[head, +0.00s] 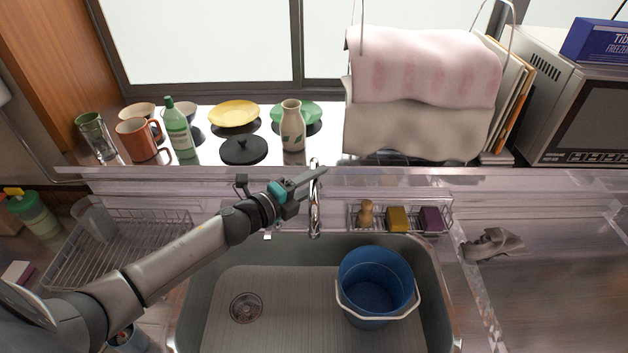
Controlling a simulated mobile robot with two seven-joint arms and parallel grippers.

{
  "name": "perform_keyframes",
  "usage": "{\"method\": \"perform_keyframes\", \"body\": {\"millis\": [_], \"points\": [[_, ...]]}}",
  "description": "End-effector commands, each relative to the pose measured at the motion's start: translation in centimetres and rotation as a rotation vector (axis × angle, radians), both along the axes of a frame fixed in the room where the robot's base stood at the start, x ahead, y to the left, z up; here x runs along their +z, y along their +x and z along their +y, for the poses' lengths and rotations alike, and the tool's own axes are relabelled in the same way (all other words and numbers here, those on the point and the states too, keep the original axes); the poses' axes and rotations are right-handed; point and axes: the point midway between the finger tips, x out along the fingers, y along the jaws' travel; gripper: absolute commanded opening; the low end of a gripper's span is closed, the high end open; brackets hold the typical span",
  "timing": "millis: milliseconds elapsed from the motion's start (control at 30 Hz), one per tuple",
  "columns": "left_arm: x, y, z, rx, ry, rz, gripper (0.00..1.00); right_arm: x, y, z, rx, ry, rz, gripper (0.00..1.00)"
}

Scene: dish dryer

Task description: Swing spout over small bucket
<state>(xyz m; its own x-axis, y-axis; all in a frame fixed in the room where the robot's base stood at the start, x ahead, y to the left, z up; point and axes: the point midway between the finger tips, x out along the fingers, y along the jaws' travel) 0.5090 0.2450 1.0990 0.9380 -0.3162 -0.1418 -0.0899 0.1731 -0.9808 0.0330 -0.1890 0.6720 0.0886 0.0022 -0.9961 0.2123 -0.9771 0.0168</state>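The chrome spout (315,212) rises behind the back edge of the sink and points towards me. Its tip is left of the bucket. The small blue bucket (347,307) with a white handle stands in the right part of the sink. My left gripper (312,178) reaches in from the left to the upper part of the spout. Its fingers overlap the spout in the picture; whether they touch it or are closed around it is unclear. My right gripper is not in view.
The grey sink (275,252) has a drain at left and free floor around it. A wire caddy (377,229) with a brush and sponges sits right of the spout. Bottles and dishes stand on the shelf (215,150) behind. A dish rack (100,262) is at left.

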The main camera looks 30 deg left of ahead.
Motion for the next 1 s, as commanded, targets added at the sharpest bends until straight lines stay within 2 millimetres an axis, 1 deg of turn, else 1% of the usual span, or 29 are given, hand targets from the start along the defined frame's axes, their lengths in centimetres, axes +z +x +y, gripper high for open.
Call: {"method": "perform_keyframes", "body": {"millis": [33,67,400,1000], "points": [[0.0,-0.01,0.0,0.0,0.0,0.0,0.42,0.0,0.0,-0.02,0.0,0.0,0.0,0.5],[0.0,-0.02,0.01,0.0,0.0,0.0,0.39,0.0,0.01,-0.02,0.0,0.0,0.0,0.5],[0.0,-0.03,0.02,0.0,0.0,0.0,0.01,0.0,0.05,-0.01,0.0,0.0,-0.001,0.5],[-0.01,-0.03,0.03,0.0,0.001,0.001,0.0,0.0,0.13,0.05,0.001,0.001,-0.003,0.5]]}}
